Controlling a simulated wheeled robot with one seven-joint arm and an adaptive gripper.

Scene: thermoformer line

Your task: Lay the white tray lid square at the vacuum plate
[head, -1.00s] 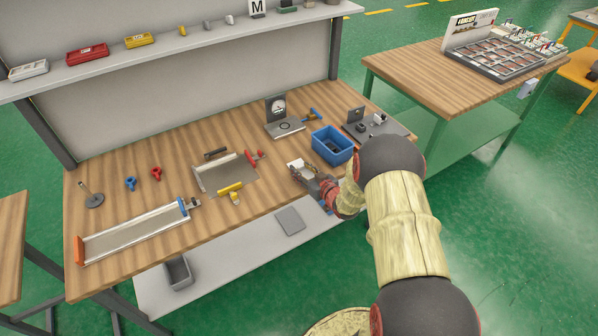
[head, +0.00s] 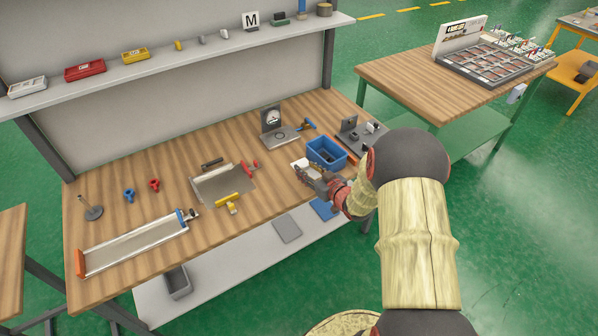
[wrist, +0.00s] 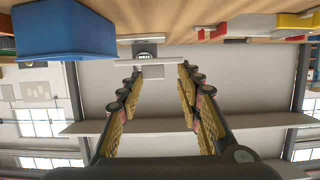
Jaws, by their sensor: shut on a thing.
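The white tray lid (head: 299,164) is at the tip of my gripper (head: 306,171), near the right end of the bench. In the wrist view the lid (wrist: 148,62) shows edge-on as a thin pale strip at the fingertips. My gripper (wrist: 160,74) is shut on it, the fingers apart by its width. In the head view the gripper and forearm hide part of the lid. A flat grey plate (head: 232,187), which looks like the vacuum plate, lies mid-bench, left of my gripper. It has a raised edge, with red and yellow handled parts beside it.
A blue bin (head: 326,153) stands just right of my gripper and also shows in the wrist view (wrist: 65,32). A dial gauge stand (head: 273,125) is behind. A long framed tray (head: 135,245) lies front left. Bench between gripper and plate looks clear.

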